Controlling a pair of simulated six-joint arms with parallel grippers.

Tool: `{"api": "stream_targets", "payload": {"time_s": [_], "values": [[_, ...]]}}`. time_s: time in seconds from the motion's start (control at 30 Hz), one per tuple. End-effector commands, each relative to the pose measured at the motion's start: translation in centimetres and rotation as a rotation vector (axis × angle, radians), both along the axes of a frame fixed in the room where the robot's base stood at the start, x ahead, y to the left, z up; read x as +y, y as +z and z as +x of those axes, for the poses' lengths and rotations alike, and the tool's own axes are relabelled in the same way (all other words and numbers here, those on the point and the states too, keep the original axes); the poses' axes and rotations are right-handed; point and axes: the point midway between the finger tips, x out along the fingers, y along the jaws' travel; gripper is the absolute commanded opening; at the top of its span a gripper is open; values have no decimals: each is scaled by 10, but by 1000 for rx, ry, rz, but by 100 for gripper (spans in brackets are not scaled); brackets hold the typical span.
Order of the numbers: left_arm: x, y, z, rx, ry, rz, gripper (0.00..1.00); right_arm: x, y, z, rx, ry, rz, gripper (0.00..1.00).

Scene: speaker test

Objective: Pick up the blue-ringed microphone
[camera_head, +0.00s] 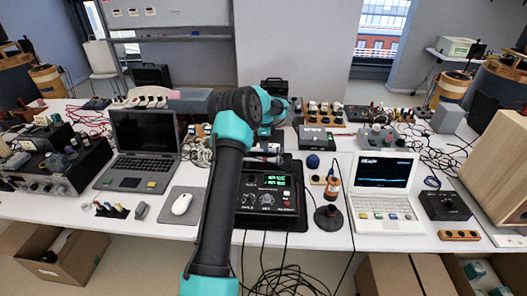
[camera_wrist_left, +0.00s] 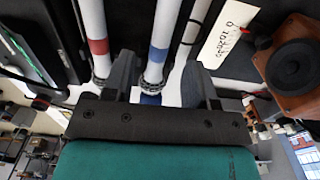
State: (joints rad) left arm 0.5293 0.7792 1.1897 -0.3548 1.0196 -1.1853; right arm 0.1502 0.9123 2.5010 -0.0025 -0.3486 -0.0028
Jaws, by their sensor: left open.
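In the left wrist view, the white microphone with a blue ring (camera_wrist_left: 158,53) lies between the two fingers of my left gripper (camera_wrist_left: 158,65). The fingers stand apart on either side of it, and I see no grip on it. A white microphone with a red ring (camera_wrist_left: 97,46) lies to its left, outside the fingers. Another white one with a dark ring (camera_wrist_left: 192,28) lies to its right. In the head view, my left arm reaches over the middle of the table and hides most of the microphones and the fingertips. My right gripper is not in view.
A wooden speaker (camera_wrist_left: 292,65) and a paper label (camera_wrist_left: 228,32) are right of the microphones. On the table are a grey laptop (camera_head: 143,145), a white mouse (camera_head: 182,204), a black device with green digits (camera_head: 268,198) and a white laptop (camera_head: 384,180). Cables lie around.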

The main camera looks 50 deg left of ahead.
Motion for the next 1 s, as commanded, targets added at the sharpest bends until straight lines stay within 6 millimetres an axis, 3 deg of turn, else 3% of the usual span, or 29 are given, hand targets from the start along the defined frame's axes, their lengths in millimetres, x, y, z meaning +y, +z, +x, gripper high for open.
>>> {"api": "stream_targets", "payload": {"time_s": [0.3,0.83,1.0], "values": [[1,-40,-2,1,0,0,52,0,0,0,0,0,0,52],[2,-43,-2,1,0,1,52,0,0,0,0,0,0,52],[1,-43,-2,0,0,0,36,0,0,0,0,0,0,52]]}}
